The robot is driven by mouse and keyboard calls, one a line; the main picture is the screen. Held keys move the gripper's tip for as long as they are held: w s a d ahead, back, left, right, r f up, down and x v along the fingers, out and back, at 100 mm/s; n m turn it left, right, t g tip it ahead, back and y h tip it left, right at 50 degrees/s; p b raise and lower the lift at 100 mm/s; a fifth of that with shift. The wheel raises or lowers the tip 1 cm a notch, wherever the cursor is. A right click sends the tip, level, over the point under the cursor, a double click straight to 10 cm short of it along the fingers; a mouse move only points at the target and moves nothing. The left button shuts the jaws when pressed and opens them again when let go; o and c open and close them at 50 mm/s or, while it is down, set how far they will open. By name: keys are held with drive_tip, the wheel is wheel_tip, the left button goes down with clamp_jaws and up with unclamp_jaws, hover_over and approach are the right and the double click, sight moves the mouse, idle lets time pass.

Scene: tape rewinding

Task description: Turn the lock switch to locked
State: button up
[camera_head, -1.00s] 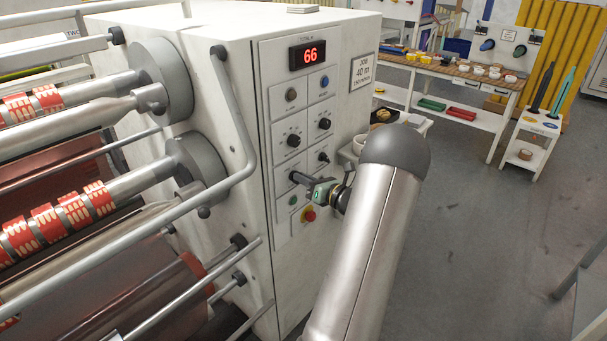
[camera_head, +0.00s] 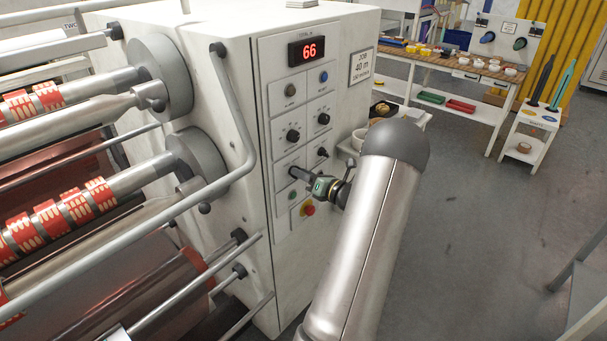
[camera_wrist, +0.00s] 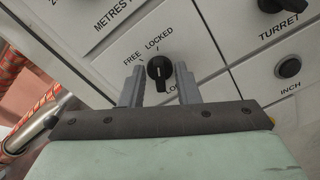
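The lock switch (camera_wrist: 159,70) is a black rotary knob with a white pointer line, near the middle of the wrist view. The words FREE and LOCKED stand above it, FREE to the left. The pointer line shows on the knob's lower part, so I cannot tell which word the switch is set to. My gripper (camera_wrist: 160,76) has its two grey fingers apart, one on each side of the knob, with a small gap on both sides.
The white control panel (camera_head: 283,150) carries a red 66 display (camera_head: 309,51), other knobs and a red emergency button (camera_head: 308,209) just below my gripper. A grey bent rail (camera_head: 235,120) runs left of the panel. The inch button (camera_wrist: 288,68) is at right.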

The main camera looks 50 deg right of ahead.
drive_tip(key=s+a+b, duration=0.1)
drive_tip(key=s+b, duration=0.2)
drive_tip(key=s, duration=1.4)
drive_tip(key=shift+s+b, duration=0.15)
drive_tip(key=shift+b, duration=0.25)
